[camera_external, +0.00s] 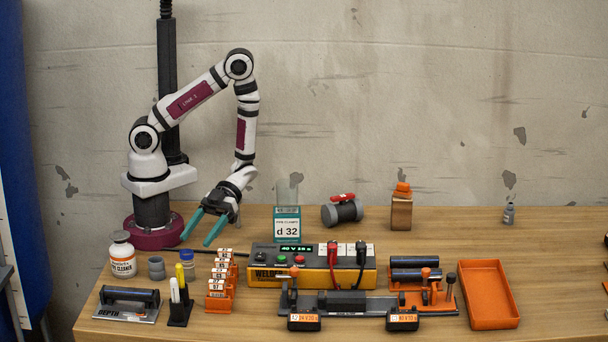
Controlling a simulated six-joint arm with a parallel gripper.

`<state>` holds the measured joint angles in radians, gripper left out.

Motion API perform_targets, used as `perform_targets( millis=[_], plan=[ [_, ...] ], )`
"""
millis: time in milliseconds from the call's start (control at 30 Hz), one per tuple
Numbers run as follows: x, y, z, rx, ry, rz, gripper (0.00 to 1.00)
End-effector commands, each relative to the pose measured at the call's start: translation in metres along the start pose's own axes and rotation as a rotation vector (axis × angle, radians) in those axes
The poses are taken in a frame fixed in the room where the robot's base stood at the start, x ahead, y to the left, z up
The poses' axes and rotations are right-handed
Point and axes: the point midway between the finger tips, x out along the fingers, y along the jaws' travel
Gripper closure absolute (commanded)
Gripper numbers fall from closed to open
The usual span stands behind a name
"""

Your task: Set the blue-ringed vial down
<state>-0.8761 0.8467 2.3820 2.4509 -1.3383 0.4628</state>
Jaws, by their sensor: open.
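My gripper (197,241) has two teal fingers. They are spread apart and point down and to the left, with nothing visible between them. It is over the left part of the table, behind the small containers. A small grey vial (509,214) stands upright at the far right back of the table, well away from my gripper. It is too small to tell whether it has a blue ring. A small jar with a blue top (186,257) stands in front of my fingers, and I cannot tell whether it is a vial.
An orange rack (219,283), a yellow welder box (325,278) and an orange tray (489,296) fill the front. The back right of the table is mostly clear.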

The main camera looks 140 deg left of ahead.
Motion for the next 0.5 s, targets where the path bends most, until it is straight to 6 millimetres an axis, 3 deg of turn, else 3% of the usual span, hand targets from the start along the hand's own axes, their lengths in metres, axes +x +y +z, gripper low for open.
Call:
perform_targets(
  millis=[100, 200, 333, 500],
  plan=[
    [-0.035, -0.001, 0.001, 0.001, -0.003, -0.007, 0.3],
    [-0.056, 0.0, 0.001, 0.0, -0.003, -0.004, 0.3],
    [-0.072, 0.0, 0.0, -0.001, -0.001, -0.002, 0.3],
    [-0.075, 0.001, 0.0, -0.001, -0.001, 0.001, 0.3]
  ],
)
